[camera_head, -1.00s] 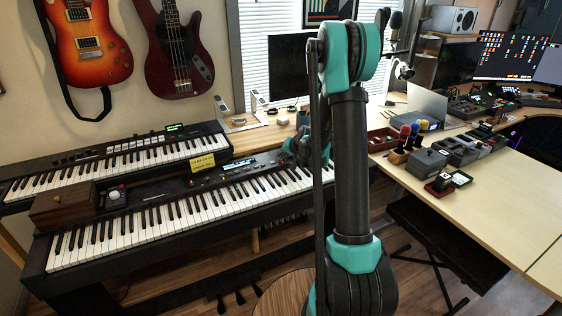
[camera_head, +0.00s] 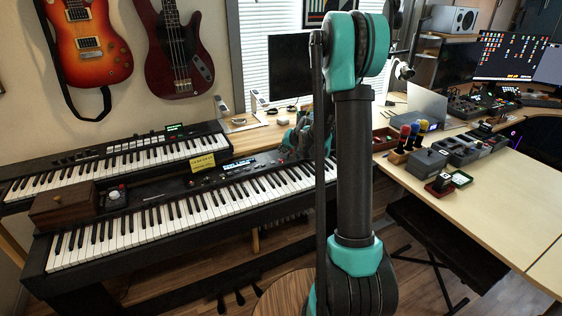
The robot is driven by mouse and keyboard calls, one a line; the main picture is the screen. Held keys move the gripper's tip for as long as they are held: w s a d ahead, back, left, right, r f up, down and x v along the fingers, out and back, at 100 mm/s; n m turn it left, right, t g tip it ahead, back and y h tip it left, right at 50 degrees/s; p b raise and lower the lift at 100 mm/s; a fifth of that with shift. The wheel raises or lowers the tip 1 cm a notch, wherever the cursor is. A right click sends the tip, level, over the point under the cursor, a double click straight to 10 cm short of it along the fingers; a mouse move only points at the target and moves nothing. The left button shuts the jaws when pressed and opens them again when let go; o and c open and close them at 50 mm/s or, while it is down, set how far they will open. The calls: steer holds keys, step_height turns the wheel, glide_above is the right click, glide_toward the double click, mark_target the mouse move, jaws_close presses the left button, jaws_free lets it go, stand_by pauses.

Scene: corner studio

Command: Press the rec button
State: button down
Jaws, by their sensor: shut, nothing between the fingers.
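The lower keyboard (camera_head: 150,213) is black with a lit blue display (camera_head: 238,164) and small buttons on its panel. I cannot make out which small control is the rec button. My gripper (camera_head: 285,151), teal and dark, is at the right end of this panel, partly behind my own arm. It is shut and appears empty. Its fingertips are small and dark here, and I cannot tell whether they touch the panel.
A second keyboard (camera_head: 120,158) stands behind on the left. A yellow note (camera_head: 202,162) and a wooden box (camera_head: 63,205) sit by the lower keyboard. A monitor (camera_head: 304,68) stands behind. The right desk (camera_head: 500,200) carries several small devices; its front is clear.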

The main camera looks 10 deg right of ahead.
steer(key=shift+r, duration=1.5)
steer(key=shift+r, duration=0.1)
steer(key=shift+r, duration=2.9)
steer(key=s+d+r, duration=0.2)
steer(key=s+d, duration=0.2)
steer(key=s, duration=0.9)
steer(key=s+d+r, duration=0.2)
steer(key=s+d, duration=0.2)
steer(key=s, duration=0.8)
steer(key=shift+s+d, duration=0.2)
steer(key=shift+s, duration=0.2)
steer(key=s+a+f+n+g+h, duration=0.2)
steer(key=s+f, duration=0.4)
steer(key=s, duration=0.1)
steer(key=s+a+f+n+g+h, duration=0.1)
steer(key=s+a+f+n+g, duration=0.1)
steer(key=s+f, duration=0.5)
steer(key=shift+s+a+f+h, duration=0.25)
steer(key=shift+s+a+h, duration=0.15)
steer(key=shift+s, duration=0.2)
